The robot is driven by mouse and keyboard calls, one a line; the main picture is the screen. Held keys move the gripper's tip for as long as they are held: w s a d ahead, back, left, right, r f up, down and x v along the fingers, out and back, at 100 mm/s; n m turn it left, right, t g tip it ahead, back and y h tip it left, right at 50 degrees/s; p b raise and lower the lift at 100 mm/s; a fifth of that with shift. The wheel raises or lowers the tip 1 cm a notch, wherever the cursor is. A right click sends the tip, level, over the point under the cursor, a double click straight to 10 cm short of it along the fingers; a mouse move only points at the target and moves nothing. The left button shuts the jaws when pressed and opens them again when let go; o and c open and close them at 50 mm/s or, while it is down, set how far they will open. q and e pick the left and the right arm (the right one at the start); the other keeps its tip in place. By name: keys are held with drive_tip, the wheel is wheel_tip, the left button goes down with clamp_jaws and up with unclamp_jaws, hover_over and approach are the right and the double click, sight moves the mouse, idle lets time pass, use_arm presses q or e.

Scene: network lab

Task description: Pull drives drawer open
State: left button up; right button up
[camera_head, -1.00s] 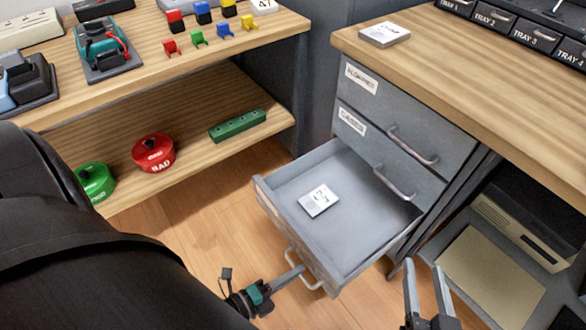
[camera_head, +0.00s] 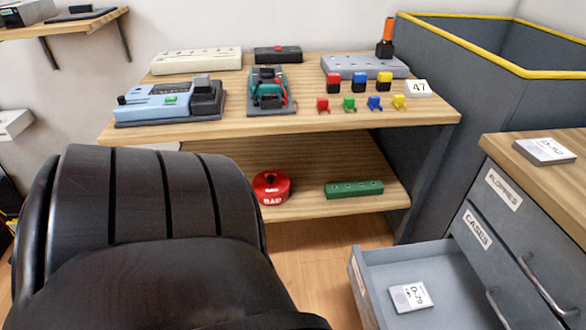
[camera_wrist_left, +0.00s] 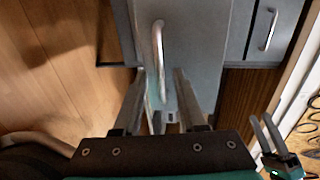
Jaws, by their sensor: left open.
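The open grey drawer (camera_head: 372,262) is at the lower right of the head view, under the drawers labelled FLOPPIES and CASES. It holds a white-labelled drive (camera_head: 410,296). The label on its own front is too oblique to read. In the left wrist view, the drawer's front (camera_wrist_left: 200,45) carries a metal bar handle (camera_wrist_left: 158,50). My left gripper (camera_wrist_left: 161,88) is open, its fingertips around the handle's near end; contact cannot be told. My right gripper (camera_wrist_left: 266,128) shows at the right edge of that view, its fingers apart and empty. The head view shows neither gripper.
A black chair (camera_head: 150,220) fills the lower left. A wooden workbench (camera_head: 300,124) with devices and coloured parts stands behind it; its lower shelf holds a red tin (camera_head: 271,188) and a green block (camera_head: 354,189). A yellow-rimmed grey bin (camera_head: 460,90) stands at right.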

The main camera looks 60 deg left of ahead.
use_arm(q)
drive_tip(key=p+v, duration=0.2)
drive_tip(key=v, duration=1.1)
drive_tip(key=shift+s, duration=0.25)
use_arm(e)
drive_tip(key=d+g, duration=0.1)
drive_tip(key=s+d+f+g+h, duration=0.1)
drive_tip(key=d+g+h, duration=0.1)
drive_tip(key=shift+s+d+f+g, duration=0.2)
drive_tip(key=shift+d+f+g, duration=0.1)
drive_tip(key=shift+d, duration=0.1)
use_arm(q)
drive_tip(key=shift+a+r, duration=0.1)
